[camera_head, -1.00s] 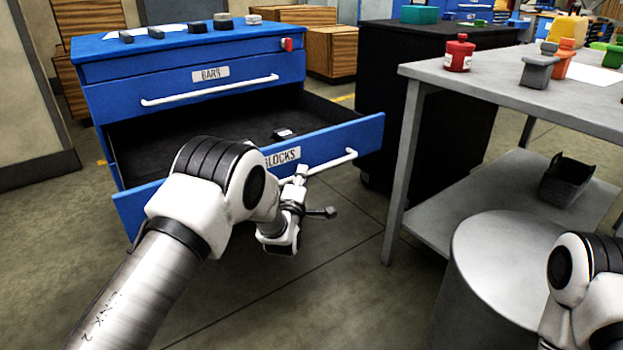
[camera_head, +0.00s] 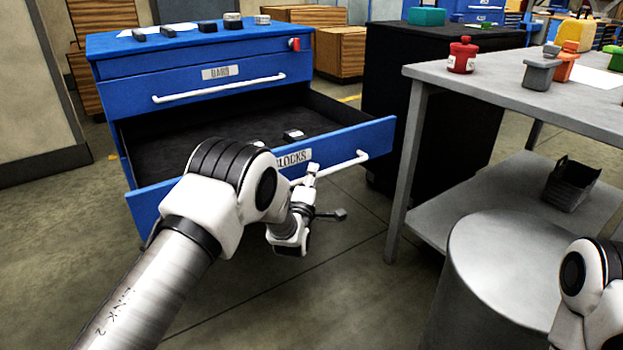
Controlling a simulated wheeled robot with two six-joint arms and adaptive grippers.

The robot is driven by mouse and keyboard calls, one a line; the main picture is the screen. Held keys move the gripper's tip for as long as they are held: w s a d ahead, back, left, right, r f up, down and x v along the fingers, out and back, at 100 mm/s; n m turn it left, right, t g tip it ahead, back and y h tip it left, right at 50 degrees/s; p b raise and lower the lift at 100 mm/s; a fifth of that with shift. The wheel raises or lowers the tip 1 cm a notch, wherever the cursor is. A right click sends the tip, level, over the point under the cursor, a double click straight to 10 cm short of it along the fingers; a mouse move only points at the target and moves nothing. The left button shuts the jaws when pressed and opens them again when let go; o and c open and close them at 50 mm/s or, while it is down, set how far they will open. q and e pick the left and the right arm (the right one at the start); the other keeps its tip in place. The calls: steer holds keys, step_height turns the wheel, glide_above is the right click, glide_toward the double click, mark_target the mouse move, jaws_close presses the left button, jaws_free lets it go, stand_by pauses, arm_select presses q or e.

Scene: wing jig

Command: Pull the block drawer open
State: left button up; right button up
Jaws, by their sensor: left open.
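The block drawer (camera_head: 365,140), blue with a label ending in "LOCKS", stands pulled well out of the blue cabinet (camera_head: 115,75). My left gripper (camera_head: 326,192) is open at the handle, one finger up by the bar and the other lower right, in front of the drawer. I cannot tell whether it touches the bar. My right gripper is out of view; only part of that arm shows at the lower right.
The closed "BARS" drawer (camera_head: 215,88) is above. Several dark and grey pieces lie on the cabinet top. A grey table (camera_head: 500,85) with a red bottle (camera_head: 462,56) and a grey cylinder (camera_head: 500,270) stand at right. The floor before the drawer is clear.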

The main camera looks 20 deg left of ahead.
arm_select(q)
steer(key=s+f, duration=0.1)
steer(key=s, duration=1.1)
steer(key=shift+d+f, duration=0.35)
steer(key=shift+d, duration=0.05)
